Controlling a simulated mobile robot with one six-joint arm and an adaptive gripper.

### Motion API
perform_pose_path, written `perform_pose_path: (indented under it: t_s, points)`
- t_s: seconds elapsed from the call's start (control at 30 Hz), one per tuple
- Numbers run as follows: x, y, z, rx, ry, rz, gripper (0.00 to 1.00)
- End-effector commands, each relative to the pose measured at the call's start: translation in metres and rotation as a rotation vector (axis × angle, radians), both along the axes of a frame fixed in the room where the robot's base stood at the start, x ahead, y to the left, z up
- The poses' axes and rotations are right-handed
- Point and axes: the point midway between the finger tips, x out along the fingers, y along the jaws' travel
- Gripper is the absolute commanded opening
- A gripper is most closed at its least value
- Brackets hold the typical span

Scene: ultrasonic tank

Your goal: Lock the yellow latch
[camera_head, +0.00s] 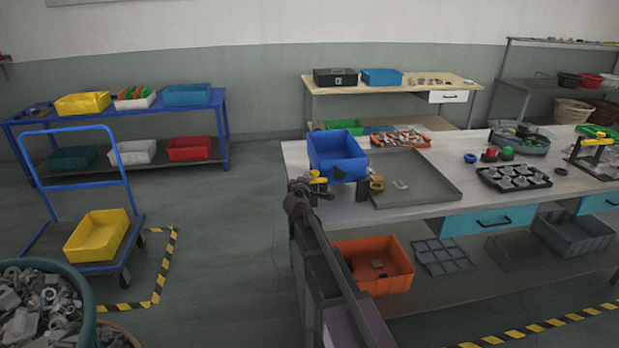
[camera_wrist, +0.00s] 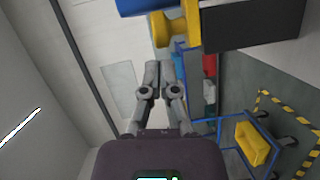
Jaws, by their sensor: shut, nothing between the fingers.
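The blue tank (camera_head: 338,155) stands at the left end of the near workbench. A yellow latch (camera_head: 316,177) shows at its front left lower corner, partly hidden by my arm's end. In the wrist view, the yellow latch (camera_wrist: 250,24) is large at the top, with a rounded end at its left, below a strip of the blue tank (camera_wrist: 148,6). My gripper (camera_wrist: 158,66) is shut and empty, its fingertips just below the latch's left end in the picture. I cannot tell whether they touch it. In the head view, the gripper (camera_head: 312,188) is small beside the tank's corner.
A grey tray (camera_head: 420,180) lies right of the tank, with a brass-coloured ring-like part (camera_head: 376,184) at its left edge. An orange bin (camera_head: 375,264) sits on the shelf below. A blue trolley (camera_head: 72,235) with a yellow bin (camera_head: 97,236) stands left; floor between is clear.

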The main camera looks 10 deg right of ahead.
Motion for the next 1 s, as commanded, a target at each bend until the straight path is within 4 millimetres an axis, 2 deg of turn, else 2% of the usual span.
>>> perform_pose_path:
  t_s: [0.17, 0.4, 0.63, 0.8, 1.0]
  points:
    - [-0.010, 0.020, 0.006, -0.001, -0.002, 0.001, 0.00]
    - [-0.053, 0.030, 0.011, 0.000, -0.001, 0.001, 0.00]
    - [-0.086, 0.038, 0.014, -0.001, -0.002, 0.000, 0.00]
    - [-0.100, 0.042, 0.016, -0.002, -0.001, -0.002, 0.00]
    - [-0.105, 0.043, 0.016, -0.001, -0.001, -0.003, 0.00]
